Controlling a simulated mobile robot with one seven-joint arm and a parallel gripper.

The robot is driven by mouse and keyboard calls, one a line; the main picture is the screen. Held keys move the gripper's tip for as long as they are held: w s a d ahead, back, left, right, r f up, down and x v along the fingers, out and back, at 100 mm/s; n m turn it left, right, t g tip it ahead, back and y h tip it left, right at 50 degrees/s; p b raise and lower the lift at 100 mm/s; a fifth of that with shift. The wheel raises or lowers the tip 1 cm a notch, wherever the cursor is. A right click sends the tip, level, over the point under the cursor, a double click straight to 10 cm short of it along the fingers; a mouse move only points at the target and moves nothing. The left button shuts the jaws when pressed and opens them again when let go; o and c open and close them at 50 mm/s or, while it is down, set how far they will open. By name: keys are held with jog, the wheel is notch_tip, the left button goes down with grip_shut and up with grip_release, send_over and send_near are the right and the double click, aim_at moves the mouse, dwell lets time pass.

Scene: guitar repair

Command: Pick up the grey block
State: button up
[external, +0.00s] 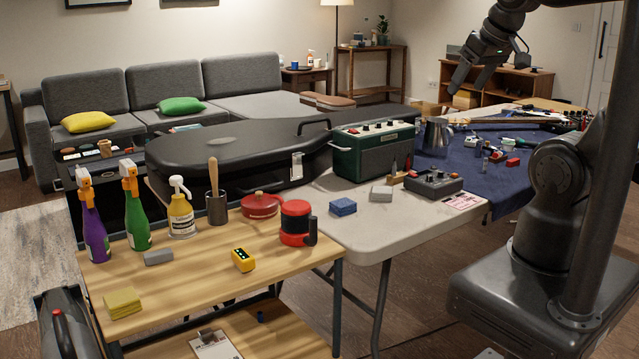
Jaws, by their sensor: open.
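A small grey block (158,257) lies on the wooden table at the left, in front of the green spray bottle. A second, lighter grey block (381,193) lies on the white table, in front of the green amplifier. I cannot tell which one the task means.
The wooden table (190,290) also holds spray bottles, a yellow pump bottle (181,215), a red-lidded pot (261,205), a red and black canister (296,222) and a yellow device (243,260). A blue block (343,206), amplifier (374,150) and pedal (433,183) stand near the lighter block.

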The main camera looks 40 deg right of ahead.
jog(key=shift+o, duration=0.6)
jog(key=shift+w, duration=0.1)
